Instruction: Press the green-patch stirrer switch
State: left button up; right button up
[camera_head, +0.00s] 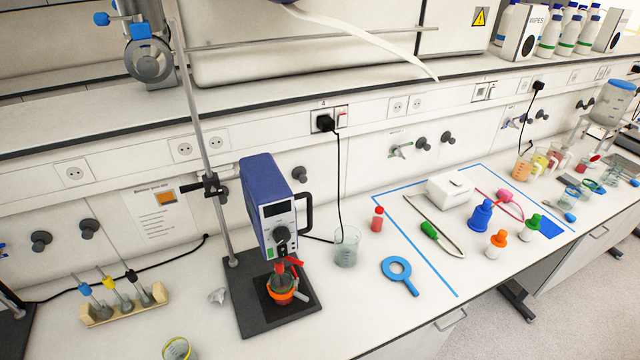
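Below the head, a small vessel with an orange-red rim (283,289) stands on the black base plate (243,298). Red parts just above the vessel partly cover the stirring shaft. Neither of my grippers is in view.
A glass beaker (346,246) and a red-capped bottle (377,219) stand right of the stirrer. A black cord hangs behind it. A wooden rack (98,316) is at the left, and a small cup (177,349) is at the front edge. The bench left of the base is mostly clear.

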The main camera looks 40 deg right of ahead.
aim_at(283, 251)
jog(key=k+l, duration=0.1)
jog(key=l, duration=1.6)
jog(key=k+u, duration=0.05)
